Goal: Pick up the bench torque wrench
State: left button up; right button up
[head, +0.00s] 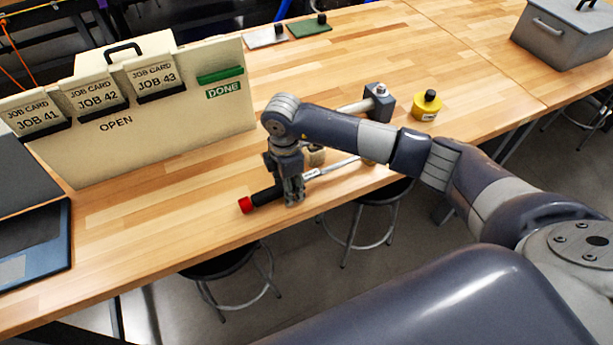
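The bench torque wrench (266,196) lies on the wooden bench near its front edge. It has a red end cap, a black grip and a thin silver shaft running up to the right. My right gripper (291,197) points down over the black grip, close to where it meets the shaft. Its fingers overlap the grip in the picture and hide part of it. I cannot tell whether they are closed on it. The far end of the wrench is partly hidden below my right arm. My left gripper is not in view.
A cream job-card board (180,128) stands behind, to the left. A grey toolbox (570,38) is at the far right. Stools (367,217) stand below the front edge.

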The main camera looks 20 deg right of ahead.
grip_shut()
jog(key=shift+w+r, duration=0.1)
jog(key=shift+r+b, duration=0.35)
jog(key=shift+r, duration=0.1)
jog(key=shift+s+a+r+b, duration=0.1)
jog(key=shift+s+r+b, duration=0.15)
jog(key=shift+r+b, duration=0.25)
jog(key=shift+s+a+r+b, duration=0.1)
jog(key=shift+s+r+b, duration=0.2)
jog(key=shift+r, duration=0.4)
jog(key=s+a+r+b, duration=0.1)
jog(key=s+a+b, duration=0.3)
jog(key=s, duration=1)
jog(key=shift+a+r, duration=0.35)
jog(key=shift+a, duration=0.35)
